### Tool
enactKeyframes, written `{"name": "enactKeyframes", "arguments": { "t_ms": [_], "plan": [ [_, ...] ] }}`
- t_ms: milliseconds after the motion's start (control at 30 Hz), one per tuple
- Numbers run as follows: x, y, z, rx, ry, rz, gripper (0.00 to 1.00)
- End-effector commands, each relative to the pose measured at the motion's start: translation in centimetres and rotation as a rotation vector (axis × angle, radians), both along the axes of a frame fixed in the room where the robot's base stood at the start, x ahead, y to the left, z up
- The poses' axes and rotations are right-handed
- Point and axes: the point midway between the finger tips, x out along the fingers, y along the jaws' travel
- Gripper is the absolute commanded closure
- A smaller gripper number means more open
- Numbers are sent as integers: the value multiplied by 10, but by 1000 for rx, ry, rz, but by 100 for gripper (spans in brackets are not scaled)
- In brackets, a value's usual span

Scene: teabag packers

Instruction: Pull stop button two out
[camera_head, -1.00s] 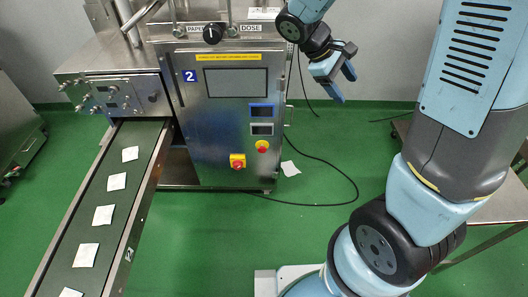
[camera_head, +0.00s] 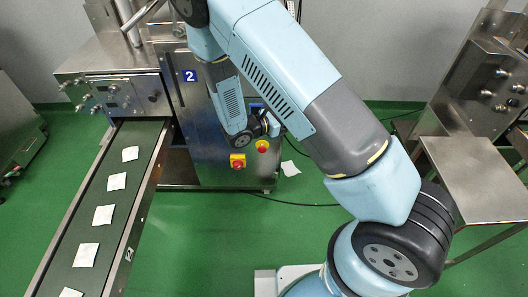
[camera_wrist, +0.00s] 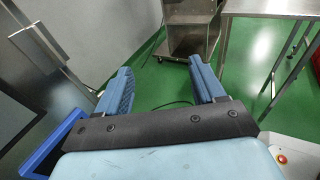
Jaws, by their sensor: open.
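Machine two (camera_head: 205,150) stands behind the conveyor, with a "2" plate on its front. A round red stop button (camera_head: 262,146) with a yellow base sits low on its front panel. My gripper (camera_wrist: 158,80) is open, with nothing between its two blue fingers in the wrist view. In the head view it is mostly hidden behind my wrist, close above the stop button. I cannot tell whether it touches the panel. The stop button is not seen in the wrist view, where the gripper points past the panel toward the floor and a metal table.
A red and yellow rotary switch (camera_head: 238,161) sits left of the stop button. A blue-framed display (camera_wrist: 50,148) is close at the left of the wrist view. The conveyor (camera_head: 107,200) carries several white teabags. A metal table (camera_head: 475,180) stands at the right.

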Motion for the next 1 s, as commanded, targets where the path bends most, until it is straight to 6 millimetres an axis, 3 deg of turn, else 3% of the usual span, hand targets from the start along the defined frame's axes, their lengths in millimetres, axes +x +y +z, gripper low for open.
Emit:
{"name": "enactKeyframes", "arguments": {
  "t_ms": [300, 600, 800, 1000],
  "plan": [
    [4, 46, -86, -267, 113, 323, 31],
    [-10, 81, -172, -506, 210, 640, 31],
    [-27, 96, -229, -655, 270, 844, 31],
    [-41, 102, -269, -750, 310, 986, 31]
  ]
}}
